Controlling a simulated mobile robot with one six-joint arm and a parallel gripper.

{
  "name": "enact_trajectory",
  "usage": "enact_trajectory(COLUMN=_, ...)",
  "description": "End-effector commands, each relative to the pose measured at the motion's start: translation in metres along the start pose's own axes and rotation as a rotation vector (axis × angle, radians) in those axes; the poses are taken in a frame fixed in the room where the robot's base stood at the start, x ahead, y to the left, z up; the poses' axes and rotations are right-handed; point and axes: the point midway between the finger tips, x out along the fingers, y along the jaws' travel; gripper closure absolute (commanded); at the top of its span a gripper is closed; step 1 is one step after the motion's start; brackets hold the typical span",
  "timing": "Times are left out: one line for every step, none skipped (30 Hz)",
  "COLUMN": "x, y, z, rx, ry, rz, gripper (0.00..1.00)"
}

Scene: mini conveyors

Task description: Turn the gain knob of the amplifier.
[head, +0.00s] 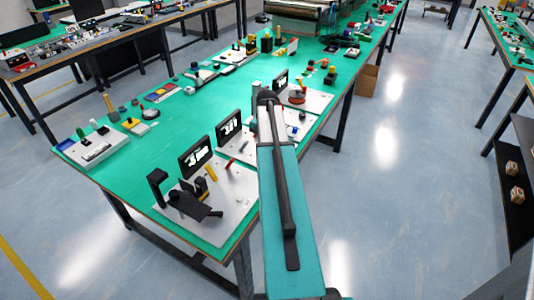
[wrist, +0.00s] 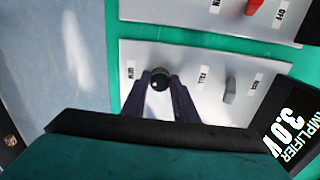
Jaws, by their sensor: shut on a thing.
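In the wrist view the amplifier is a white panel (wrist: 212,110) with a tilted black display (wrist: 290,125) at the right reading "AMPLIFIER 3.0 V". A round black knob (wrist: 159,80) stands on the panel's left part. My gripper (wrist: 161,84) is shut on this knob, one dark finger on each side. The knob's pointer mark is too small to read. A small grey lever (wrist: 230,90) stands to the right of the knob, apart from my fingers. In the head view my arm hides the gripper and the knob.
Another white panel (wrist: 200,14) with a red switch (wrist: 254,6) lies beyond the amplifier. In the head view, boards with black displays (head: 195,156) line the near edge of the green table (head: 160,170). The floor (head: 400,190) right of the table is clear.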

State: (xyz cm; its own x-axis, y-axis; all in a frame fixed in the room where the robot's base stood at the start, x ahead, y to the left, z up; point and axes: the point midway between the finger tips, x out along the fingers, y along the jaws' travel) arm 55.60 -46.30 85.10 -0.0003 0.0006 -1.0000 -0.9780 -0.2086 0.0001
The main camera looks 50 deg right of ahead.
Motion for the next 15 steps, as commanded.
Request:
enact_trajectory(x=-0.0008, y=-0.0009, z=-0.0006, rx=0.034, ry=0.002, rz=-0.002, gripper=0.96)
enact_trajectory(x=-0.0008, y=-0.0009, z=-0.0006, rx=0.056, ry=0.002, rz=-0.002, gripper=0.96)
enact_trajectory(x=-0.0008, y=-0.0009, z=-0.0006, rx=0.083, ry=0.002, rz=-0.002, gripper=0.96)
enact_trajectory(x=-0.0008, y=-0.0010, z=-0.0007, rx=0.101, ry=0.002, rz=-0.002, gripper=0.96)
enact_trajectory(x=-0.0008, y=-0.0010, z=-0.0007, rx=0.119, ry=0.002, rz=-0.002, gripper=0.96)
enact_trajectory(x=-0.0008, y=-0.0010, z=-0.0007, rx=0.140, ry=0.002, rz=-0.002, gripper=0.96)
enact_trajectory(x=-0.0008, y=-0.0010, z=-0.0007, rx=0.155, ry=0.002, rz=-0.002, gripper=0.96)
enact_trajectory(x=-0.0008, y=-0.0010, z=-0.0007, rx=0.167, ry=0.002, rz=-0.002, gripper=0.96)
enact_trajectory(x=-0.0008, y=-0.0010, z=-0.0007, rx=0.183, ry=0.002, rz=-0.002, gripper=0.96)
enact_trajectory(x=-0.0008, y=-0.0011, z=-0.0007, rx=0.192, ry=0.002, rz=-0.003, gripper=0.96)
enact_trajectory(x=-0.0008, y=-0.0010, z=-0.0007, rx=0.201, ry=0.002, rz=-0.003, gripper=0.96)
enact_trajectory(x=-0.0008, y=-0.0011, z=-0.0008, rx=0.211, ry=0.002, rz=-0.003, gripper=0.96)
enact_trajectory(x=-0.0008, y=-0.0011, z=-0.0008, rx=0.216, ry=0.002, rz=-0.003, gripper=0.96)
enact_trajectory(x=-0.0008, y=-0.0011, z=-0.0008, rx=0.221, ry=0.002, rz=-0.003, gripper=0.96)
enact_trajectory(x=-0.0008, y=-0.0011, z=-0.0008, rx=0.226, ry=0.003, rz=-0.003, gripper=0.96)
